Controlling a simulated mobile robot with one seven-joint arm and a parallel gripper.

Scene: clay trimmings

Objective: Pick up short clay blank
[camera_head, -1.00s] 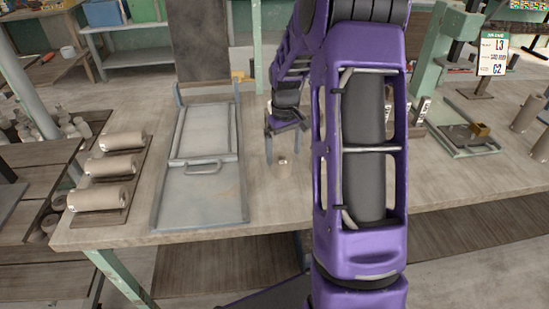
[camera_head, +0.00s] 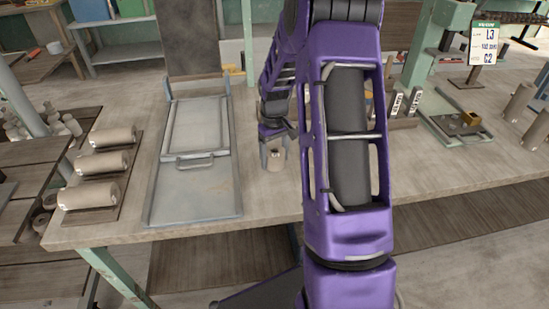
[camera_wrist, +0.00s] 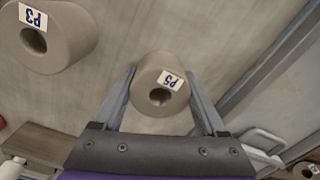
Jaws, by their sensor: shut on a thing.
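A short, beige, cylindrical clay blank (camera_head: 274,160) stands on the wooden bench just right of the grey metal tray. In the wrist view the blank (camera_wrist: 153,75) shows its hollow end and a tag that seems to read P5. My gripper (camera_wrist: 161,84) has one finger on each side of it and is shut on it. In the head view my gripper (camera_head: 273,150) points down around the blank, which looks to be at bench level. I cannot tell whether any gap lies under it.
A wider clay blank tagged P3 (camera_wrist: 45,38) is close by in the wrist view. The metal tray (camera_head: 195,205) with a handle lies left of my gripper. Several long clay rolls (camera_head: 103,163) lie on boards farther left. My arm hides part of the bench.

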